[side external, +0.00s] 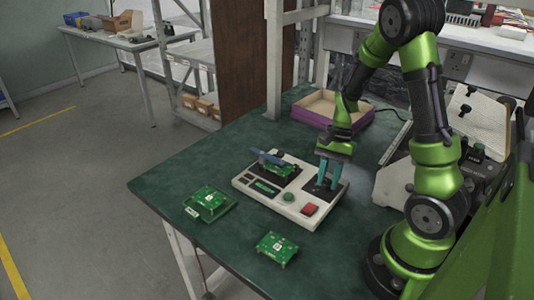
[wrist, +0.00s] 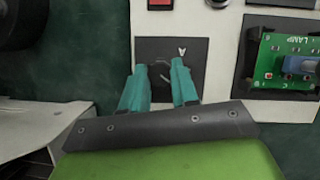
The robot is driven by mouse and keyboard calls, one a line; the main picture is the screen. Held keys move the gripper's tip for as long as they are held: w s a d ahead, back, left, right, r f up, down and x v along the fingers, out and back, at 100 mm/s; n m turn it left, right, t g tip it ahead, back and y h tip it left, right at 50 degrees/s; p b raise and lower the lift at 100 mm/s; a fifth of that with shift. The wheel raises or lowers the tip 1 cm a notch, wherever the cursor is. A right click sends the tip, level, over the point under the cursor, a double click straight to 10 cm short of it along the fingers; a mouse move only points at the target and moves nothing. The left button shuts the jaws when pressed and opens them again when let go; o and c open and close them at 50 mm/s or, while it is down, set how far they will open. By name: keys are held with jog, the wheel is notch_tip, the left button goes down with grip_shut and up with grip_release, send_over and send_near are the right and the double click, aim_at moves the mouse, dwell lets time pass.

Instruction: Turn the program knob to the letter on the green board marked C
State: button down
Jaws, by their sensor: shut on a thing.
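My gripper (side external: 326,180) points down at the right end of a white control box (side external: 270,200). In the wrist view its teal fingers (wrist: 159,82) are shut on the dark program knob (wrist: 159,70), which sits on a dark square plate (wrist: 150,48). The fingers hide most of the knob, and its pointing direction is unclear. A pale letter on the plate, like an upside-down A, shows beyond the fingertips. A green board (side external: 279,170) lies in the box's other dark bay under a blue clamp. In the wrist view this board (wrist: 272,62) bears the word LAMP and small marks, one perhaps a C.
Two loose green boards lie on the green table, at left (side external: 209,202) and in front (side external: 276,247). A purple-sided tray (side external: 310,117) stands behind.

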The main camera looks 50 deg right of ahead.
jog(key=shift+m+t, duration=0.4)
jog(key=shift+m, duration=0.5)
jog(key=c, duration=0.8)
grip_release()
jog(key=shift+c, duration=0.2)
jog(key=shift+r, duration=0.1)
jog(key=v, duration=1.6)
jog(key=shift+r, duration=0.4)
jog(key=shift+d, duration=0.15)
